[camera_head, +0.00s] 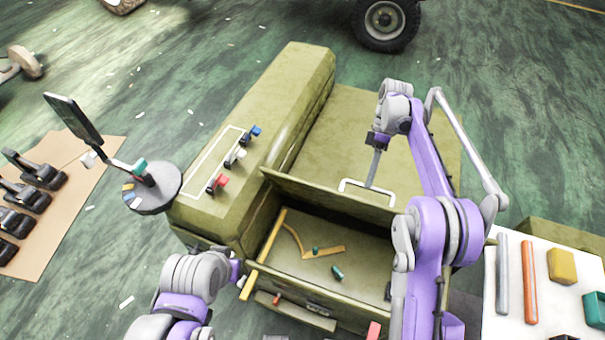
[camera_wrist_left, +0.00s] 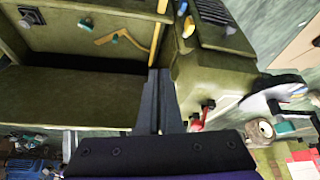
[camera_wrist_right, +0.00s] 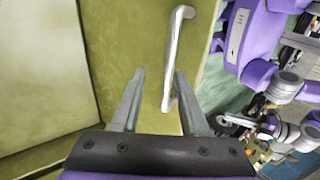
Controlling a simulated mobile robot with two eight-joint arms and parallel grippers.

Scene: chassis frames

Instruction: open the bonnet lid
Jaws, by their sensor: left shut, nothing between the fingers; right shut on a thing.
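The bonnet lid (camera_head: 325,200) is an olive-green panel on a green chassis box (camera_head: 290,100). It stands raised, tilted up at the far side of an open bay. Its pale bar handle (camera_head: 350,182) shows above its top edge; the same handle is in the right wrist view (camera_wrist_right: 177,40). My right gripper (camera_head: 371,183) is at the handle, and the bar passes between its fingers. My left gripper (camera_head: 240,278) is low at the box's near left corner, empty; its dark fingers are together in the left wrist view (camera_wrist_left: 160,78).
The open bay holds a yellow bracket (camera_head: 325,251) and small teal pieces (camera_head: 337,272). Coloured knobs (camera_head: 235,156) stand on the left ledge. A round stand (camera_head: 153,190) with a screen is at left. A white table (camera_head: 512,310) with blocks and rods is at right.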

